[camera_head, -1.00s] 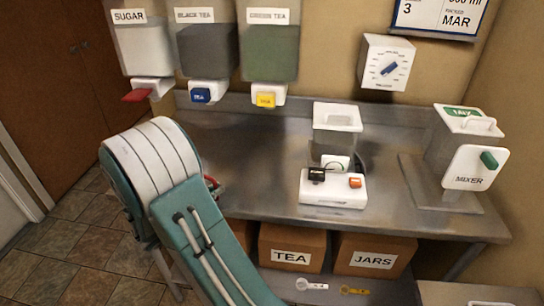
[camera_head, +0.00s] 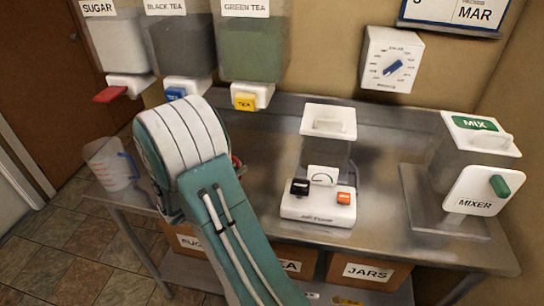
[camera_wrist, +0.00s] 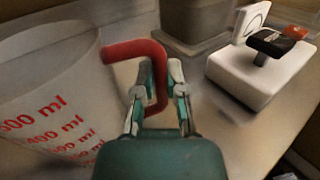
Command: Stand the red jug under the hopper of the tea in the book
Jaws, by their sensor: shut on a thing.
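The red jug (camera_wrist: 50,100) is clear with red ml marks and a red handle (camera_wrist: 135,50), at the left of the wrist view. My gripper (camera_wrist: 160,75) is shut on that handle. In the head view my arm hides the gripper and most of the jug. The BLACK TEA hopper (camera_head: 180,50) with a blue tap (camera_head: 177,92) and the GREEN TEA hopper (camera_head: 255,45) with a yellow tap (camera_head: 246,102) hang on the wall. My arm partly covers the blue tap. No book shows, so the tea it names cannot be told.
A SUGAR hopper (camera_head: 120,45) with a red tap hangs at left. A white switch-fronted appliance (camera_head: 320,205) and the mixer (camera_head: 475,190) stand on the steel counter (camera_head: 375,165). Boxes sit below.

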